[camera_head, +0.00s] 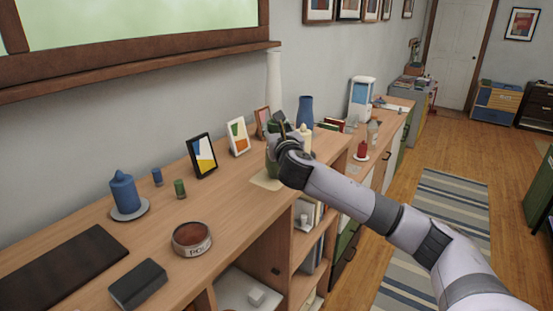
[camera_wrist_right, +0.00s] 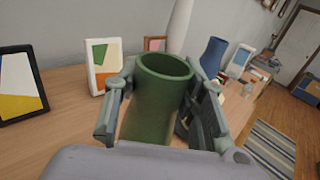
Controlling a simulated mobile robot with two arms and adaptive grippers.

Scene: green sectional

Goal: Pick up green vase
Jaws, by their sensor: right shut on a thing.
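The green vase (camera_wrist_right: 155,105) stands upright between the two fingers of my right gripper (camera_wrist_right: 160,105) in the right wrist view. The fingers are shut on it, one at each side, below its open round rim. In the head view my right gripper (camera_head: 284,145) is over the wooden sideboard (camera_head: 225,210), and the hand hides most of the green vase (camera_head: 271,160). I cannot tell whether the vase's base touches the surface. My left gripper is not in view.
Picture frames (camera_head: 202,155) stand behind, with a white vase (camera_head: 273,85) and a blue vase (camera_head: 305,110) near the gripper. A blue candle (camera_head: 123,190), a small green glass (camera_head: 179,188), a round tin (camera_head: 192,238) and a dark box (camera_head: 138,284) are on the sideboard's left part.

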